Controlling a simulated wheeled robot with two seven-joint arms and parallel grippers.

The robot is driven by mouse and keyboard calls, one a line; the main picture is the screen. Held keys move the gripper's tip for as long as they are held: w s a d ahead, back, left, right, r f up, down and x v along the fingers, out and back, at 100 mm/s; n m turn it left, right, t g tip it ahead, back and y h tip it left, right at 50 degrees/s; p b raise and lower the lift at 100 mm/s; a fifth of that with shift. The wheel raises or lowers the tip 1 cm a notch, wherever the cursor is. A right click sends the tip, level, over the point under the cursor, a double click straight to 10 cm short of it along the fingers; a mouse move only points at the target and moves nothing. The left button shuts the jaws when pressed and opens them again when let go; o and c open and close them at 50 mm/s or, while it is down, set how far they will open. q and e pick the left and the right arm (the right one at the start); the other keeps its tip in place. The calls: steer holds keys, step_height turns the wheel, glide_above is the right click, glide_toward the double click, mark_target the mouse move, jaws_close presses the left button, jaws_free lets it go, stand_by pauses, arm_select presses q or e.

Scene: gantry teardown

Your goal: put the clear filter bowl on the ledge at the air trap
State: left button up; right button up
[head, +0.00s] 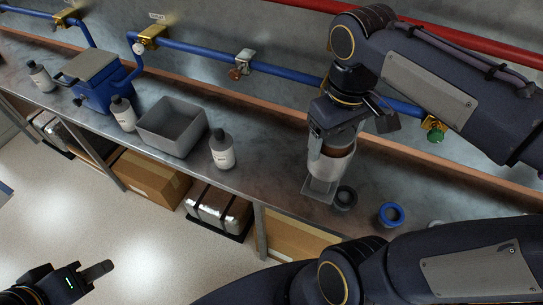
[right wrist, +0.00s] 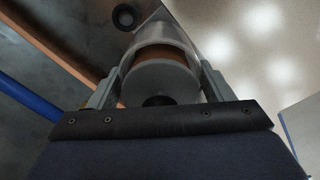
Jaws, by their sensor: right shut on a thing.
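The clear filter bowl (head: 324,168) is a see-through cylinder with a brown band, held nearly upright in the head view. My right gripper (head: 333,138) reaches down from above and is shut on it. In the right wrist view the bowl (right wrist: 160,78) lies between both fingers, its round grey end facing the camera. A small pale square plate (head: 317,195), perhaps the ledge, shows just under the bowl; I cannot tell whether they touch. I cannot make out an air trap for sure. My left gripper (head: 98,270) is low at the left, over the floor, away from the bench; its opening is unclear.
A dark ring-shaped part (head: 345,197) and a blue ring (head: 390,214) sit right of the plate. A white-labelled bottle (head: 222,150) and a grey bin (head: 172,127) stand left. A blue pipe (head: 285,72) runs behind. Bench between bottle and bowl is clear.

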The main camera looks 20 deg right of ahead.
steer(key=w+a+f+p, duration=0.1)
steer(key=w+f, duration=1.1)
steer(key=w, duration=0.1)
steer(key=shift+a+f+p, duration=0.35)
steer(key=shift+a+p, duration=0.05)
steer(key=shift+f, duration=0.1)
steer(key=o, duration=1.3)
